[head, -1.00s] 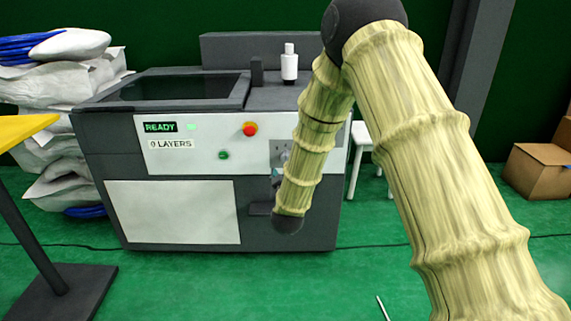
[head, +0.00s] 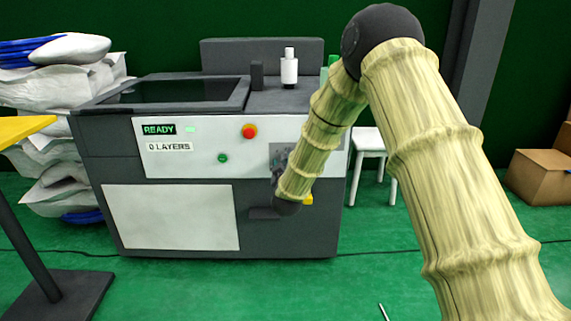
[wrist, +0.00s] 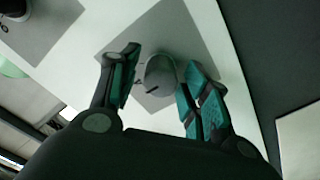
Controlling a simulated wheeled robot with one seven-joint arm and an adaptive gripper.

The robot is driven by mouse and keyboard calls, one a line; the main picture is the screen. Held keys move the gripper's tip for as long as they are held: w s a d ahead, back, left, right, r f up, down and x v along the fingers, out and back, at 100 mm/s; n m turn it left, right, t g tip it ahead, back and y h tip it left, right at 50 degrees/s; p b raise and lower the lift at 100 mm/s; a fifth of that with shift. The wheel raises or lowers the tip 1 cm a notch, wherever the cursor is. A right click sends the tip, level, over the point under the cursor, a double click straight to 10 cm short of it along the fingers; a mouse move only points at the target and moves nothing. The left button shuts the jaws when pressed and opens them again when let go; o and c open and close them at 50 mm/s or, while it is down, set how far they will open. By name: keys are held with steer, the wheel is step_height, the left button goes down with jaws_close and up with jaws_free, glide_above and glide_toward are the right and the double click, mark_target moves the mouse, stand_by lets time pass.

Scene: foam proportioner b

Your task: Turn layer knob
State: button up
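The layer knob (wrist: 160,75) is a grey round knob with a dark pointer line, on a dark grey square plate on the machine's white panel. It sits between the fingers of my gripper (wrist: 162,62) in the wrist view. The fingers, with teal pads, are open on either side of it. The right finger is very close to the knob, and a small gap shows at the left one. I cannot tell if either touches. In the head view my arm hides the knob and most of the gripper. The machine's display (head: 160,129) reads READY, and a label (head: 169,147) reads 0 LAYERS.
The panel also has a red button (head: 249,131) with a yellow base and a green button (head: 222,158). A white bottle (head: 289,68) stands on the machine. A white stool (head: 369,142) is behind it at right. Sacks (head: 65,130) are stacked at left.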

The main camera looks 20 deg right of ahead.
steer(key=c, duration=0.7)
steer(key=shift+c, duration=0.2)
steer(key=shift+m+p, duration=0.3)
steer(key=shift+p, duration=0.25)
steer(key=m+p, duration=0.2)
steer(key=p, duration=0.1)
steer(key=shift+r+m, duration=0.2)
steer(key=shift+m, duration=0.2)
steer(key=m+p, duration=0.2)
steer(key=m, duration=0.1)
steer(key=shift+p, duration=0.35)
steer(key=shift+d+f+m+p, duration=0.15)
steer(key=shift+m+p, duration=0.65)
steer(key=shift+m, duration=0.9)
